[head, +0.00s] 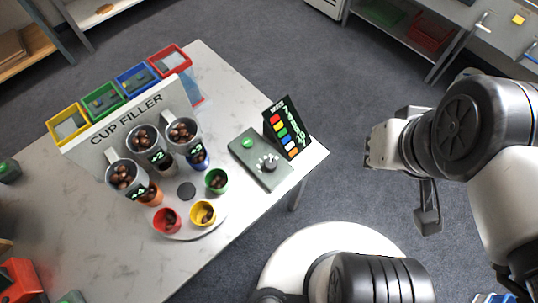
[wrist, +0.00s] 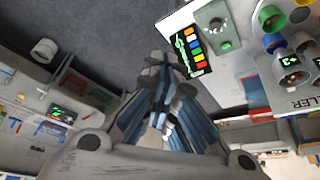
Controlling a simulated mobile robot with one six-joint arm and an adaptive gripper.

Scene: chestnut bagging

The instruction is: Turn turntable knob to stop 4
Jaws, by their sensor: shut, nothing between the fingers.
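The knob (head: 268,161) is a dark round dial with white marks around it, on a grey-green control box (head: 243,154) with a green button (head: 247,142). The marks are too small to read, so I cannot tell which stop it points to. The knob also shows in the wrist view (wrist: 216,23). The pale turntable (head: 188,235) carries red, yellow, green, blue and orange cups under the cup filler (head: 92,152). My gripper (head: 371,150) is shut and empty, off the table to the right of the box, apart from the knob. Its fingers show in the wrist view (wrist: 165,68).
A black order board (head: 287,127) with colored squares stands beside the box, on the side toward my gripper. Three hoppers with chestnuts (head: 122,174) overhang the turntable. Colored bins (head: 103,101) line the far side. Open floor lies between the table and my arm.

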